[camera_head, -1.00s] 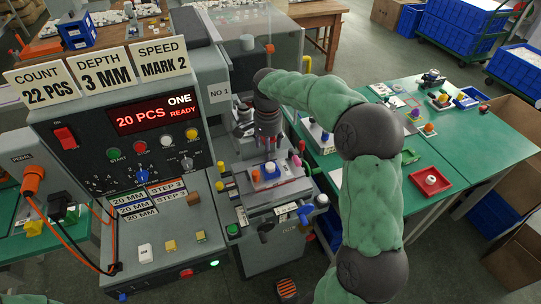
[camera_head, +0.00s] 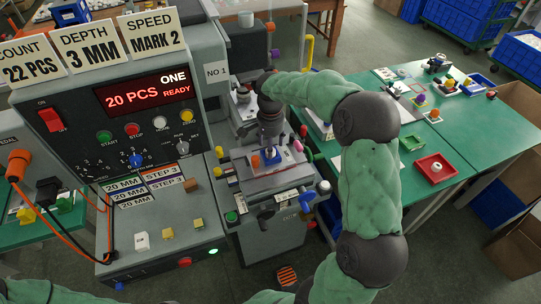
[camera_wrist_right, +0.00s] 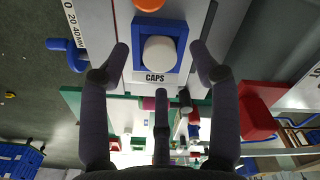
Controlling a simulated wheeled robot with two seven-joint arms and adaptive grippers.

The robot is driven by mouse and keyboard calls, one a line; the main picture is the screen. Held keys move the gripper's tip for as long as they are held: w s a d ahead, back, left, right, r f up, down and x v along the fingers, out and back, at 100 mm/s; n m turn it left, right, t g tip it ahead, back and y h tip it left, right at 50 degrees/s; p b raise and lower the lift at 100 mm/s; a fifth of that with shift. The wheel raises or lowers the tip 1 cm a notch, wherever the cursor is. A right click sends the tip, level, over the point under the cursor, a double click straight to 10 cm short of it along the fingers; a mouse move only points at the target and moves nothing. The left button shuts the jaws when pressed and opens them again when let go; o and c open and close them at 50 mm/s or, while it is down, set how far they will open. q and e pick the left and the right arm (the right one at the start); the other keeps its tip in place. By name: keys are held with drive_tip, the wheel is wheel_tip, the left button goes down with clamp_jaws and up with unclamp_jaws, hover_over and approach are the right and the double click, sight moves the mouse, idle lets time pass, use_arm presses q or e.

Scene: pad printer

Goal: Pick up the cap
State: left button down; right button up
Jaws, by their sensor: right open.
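A round white cap (camera_wrist_right: 159,53) sits in a blue square holder (camera_wrist_right: 138,25) with a CAPS label below it in the right wrist view. In the head view the blue holder (camera_head: 269,160) stands on the pad printer's grey bed, and the cap itself is hard to make out there. My right gripper (camera_head: 269,142) hangs just above the holder, pointing down. In the wrist view the open right gripper (camera_wrist_right: 160,50) has a fingertip on each side of the holder, with the cap between them. Contact is not visible. My left gripper is out of view.
The printer's control panel (camera_head: 150,115) stands left of the bed. Coloured knobs and pegs surround the holder closely. A green table (camera_head: 465,140) at the right carries a red tray (camera_head: 447,178) and small parts. An orange item (camera_wrist_right: 148,4) lies beside the holder.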

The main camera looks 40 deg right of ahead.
wheel_tip(320, 180, down, 2)
drive_tip(key=shift+f, duration=0.1)
drive_tip(key=c, duration=0.9)
wheel_tip(320, 180, up, 4)
drive_tip(key=shift+f+p, duration=0.15)
drive_tip(key=shift+p, duration=0.3)
drive_tip(key=s+a+r+p, duration=0.4)
drive_tip(key=s+a+r, duration=0.3)
drive_tip(key=s+r, duration=0.2)
drive_tip(key=s, duration=0.2)
drive_tip(key=shift+s+a+r, duration=0.2)
drive_tip(key=shift+s+a, duration=0.1)
drive_tip(key=shift+s, duration=0.1)
